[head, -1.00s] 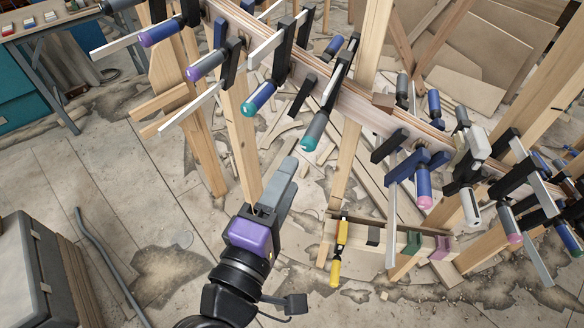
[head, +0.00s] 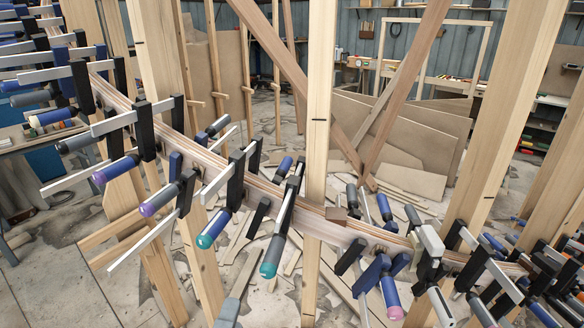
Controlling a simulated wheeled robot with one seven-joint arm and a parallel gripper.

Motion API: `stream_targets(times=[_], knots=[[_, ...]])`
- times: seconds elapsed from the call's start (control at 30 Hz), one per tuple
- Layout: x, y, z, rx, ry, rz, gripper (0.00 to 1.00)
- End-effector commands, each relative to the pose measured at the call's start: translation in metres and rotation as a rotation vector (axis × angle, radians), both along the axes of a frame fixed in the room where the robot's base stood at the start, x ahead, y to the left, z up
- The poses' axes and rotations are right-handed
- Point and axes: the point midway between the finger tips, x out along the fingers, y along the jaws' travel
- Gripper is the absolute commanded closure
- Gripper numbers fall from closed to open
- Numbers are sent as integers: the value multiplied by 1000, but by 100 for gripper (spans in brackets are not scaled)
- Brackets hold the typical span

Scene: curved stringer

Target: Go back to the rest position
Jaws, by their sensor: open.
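My gripper (head: 229,312) shows only as grey fingertips at the bottom edge of the head view, left of the middle. It is open, with nothing seen between the fingers; the rest of it and my arm are out of the picture. The curved stringer (head: 205,157), a laminated wooden strip, runs from upper left to lower right above the fingertips. Many clamps with purple, blue and teal handles grip it, such as one with a teal-ended handle (head: 272,256). The fingertips appear below the stringer and clear of the clamp handles.
Upright wooden posts (head: 318,110) stand along the stringer. Brown sheets (head: 420,135) lean at the back right. Wood offcuts litter the floor beneath the stringer. A workbench (head: 30,140) stands at the left. Bare floor (head: 60,270) shows at lower left.

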Motion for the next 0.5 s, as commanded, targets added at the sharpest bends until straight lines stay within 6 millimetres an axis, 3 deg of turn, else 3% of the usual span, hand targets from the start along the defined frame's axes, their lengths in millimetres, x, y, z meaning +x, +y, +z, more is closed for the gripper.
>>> stream_targets(times=[0.1, 0.23, 0.37, 0.5], knots=[[1, 31, 8, 110, -12, 151, 52], [-7, 49, -10, 255, 35, 317, 52], [-19, 43, -41, 423, 106, 436, 52], [-37, 19, -71, 624, 180, 510, 52]])
